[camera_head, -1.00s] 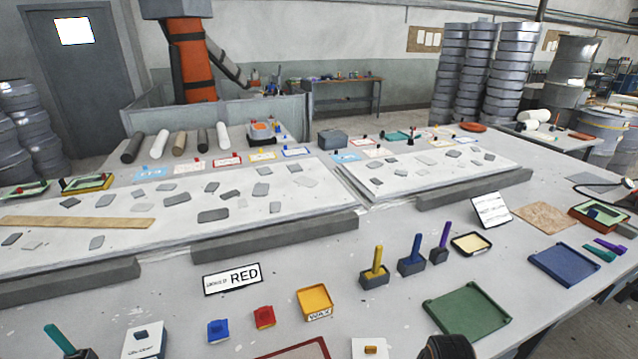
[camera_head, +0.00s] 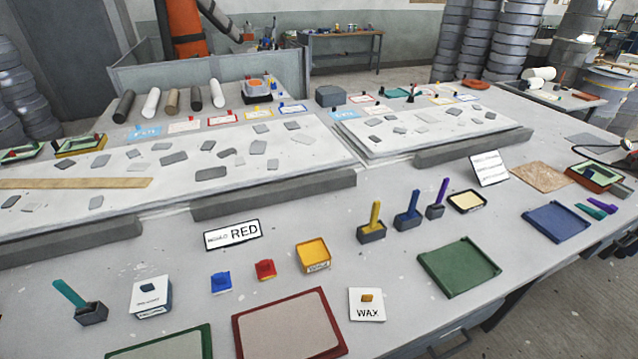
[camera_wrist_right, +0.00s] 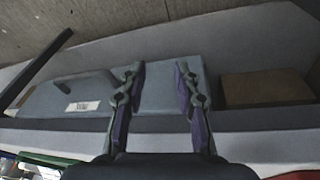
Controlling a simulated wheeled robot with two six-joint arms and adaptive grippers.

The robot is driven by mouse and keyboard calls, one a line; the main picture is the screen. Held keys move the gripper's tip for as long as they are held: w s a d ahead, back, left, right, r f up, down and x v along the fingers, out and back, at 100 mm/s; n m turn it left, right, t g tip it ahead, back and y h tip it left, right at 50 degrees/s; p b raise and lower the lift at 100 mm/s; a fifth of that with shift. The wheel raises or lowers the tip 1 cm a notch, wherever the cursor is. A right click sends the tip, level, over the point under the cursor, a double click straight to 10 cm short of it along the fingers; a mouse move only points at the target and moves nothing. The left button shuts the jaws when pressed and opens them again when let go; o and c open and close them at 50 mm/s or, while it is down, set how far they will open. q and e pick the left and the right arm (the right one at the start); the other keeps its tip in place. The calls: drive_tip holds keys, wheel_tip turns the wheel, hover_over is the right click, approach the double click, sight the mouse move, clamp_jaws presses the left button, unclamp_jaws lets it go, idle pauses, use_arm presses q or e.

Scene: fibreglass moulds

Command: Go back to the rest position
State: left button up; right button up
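My right gripper (camera_wrist_right: 159,75) shows in the right wrist view. Its two dark fingers stand well apart with nothing between them, so it is open and empty. Beyond the fingers is a blue-grey surface (camera_wrist_right: 165,85) with a small white label on its left part, and a brown panel to the right; I cannot tell what they are. Neither gripper shows in the head view, and my left gripper is in no view.
The grey table holds a green tray (camera_head: 459,267), a blue tray (camera_head: 556,222), a red-framed tray (camera_head: 289,328), a white WAX block (camera_head: 367,304) and a RED sign (camera_head: 233,235). Brushes stand in dark holders, such as the yellow one (camera_head: 371,233). Open table surface lies between them.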

drive_tip(key=s+d+f+g, duration=0.1)
drive_tip(key=s+f, duration=0.3)
drive_tip(key=f, duration=0.4)
drive_tip(key=s+d+f, duration=0.1)
drive_tip(key=s+f, duration=0.4)
drive_tip(key=f, duration=0.4)
drive_tip(key=s+f, duration=0.7)
drive_tip(key=s, duration=0.5)
drive_tip(key=shift+s+f+g, duration=0.25)
drive_tip(key=shift+f+g, duration=0.05)
drive_tip(key=shift+f, duration=0.1)
